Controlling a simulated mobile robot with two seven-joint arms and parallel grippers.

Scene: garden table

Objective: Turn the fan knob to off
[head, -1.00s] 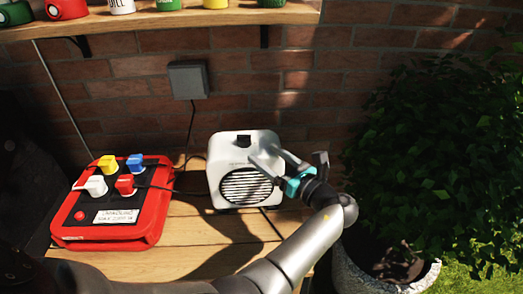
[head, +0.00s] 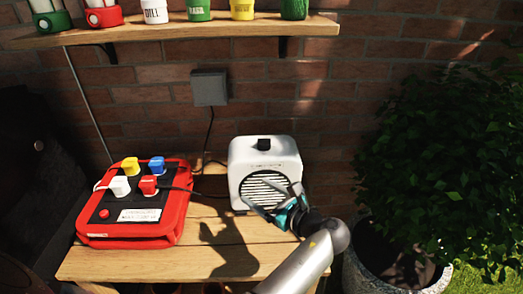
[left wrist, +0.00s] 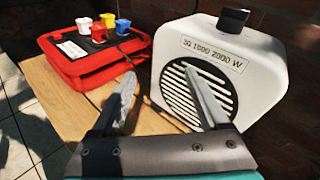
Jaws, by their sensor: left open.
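The white fan heater (head: 265,165) stands on the wooden table, with a round slatted grille on its front. Its black knob (head: 264,143) sits on top; it also shows in the left wrist view (left wrist: 233,20). The label on the front is partly readable in the left wrist view and ends in "2000 W". My left gripper (head: 272,200) is open and empty in front of the grille's lower right, below the knob and apart from it. In the left wrist view its fingers (left wrist: 165,95) spread before the fan. My right gripper is not in view.
A red power box (head: 135,215) with white, red, yellow and blue plugs sits left on the table (head: 205,262). A grey wall box (head: 209,88) and cable are behind. A shelf with pots (head: 180,32) hangs above. A potted bush (head: 425,180) stands right.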

